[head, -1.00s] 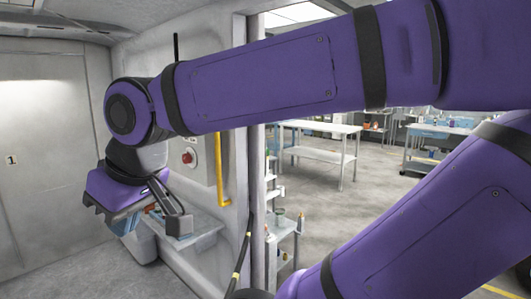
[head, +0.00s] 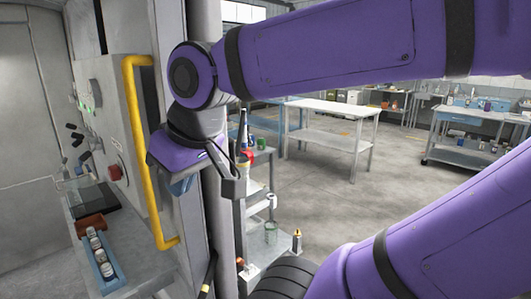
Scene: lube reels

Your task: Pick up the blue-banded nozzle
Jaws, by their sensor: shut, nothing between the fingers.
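My gripper (head: 184,180) hangs from my purple arm at left centre in the head view, in front of a grey upright post. I cannot make out a blue-banded nozzle for certain.
A yellow handle (head: 150,150) and red button (head: 115,172) are on the left wall. A blue tray (head: 98,262) holds several pale cylinders on a bench. A shelf unit (head: 268,245) stands right of the post. Open floor (head: 320,200) leads to a white table (head: 335,108).

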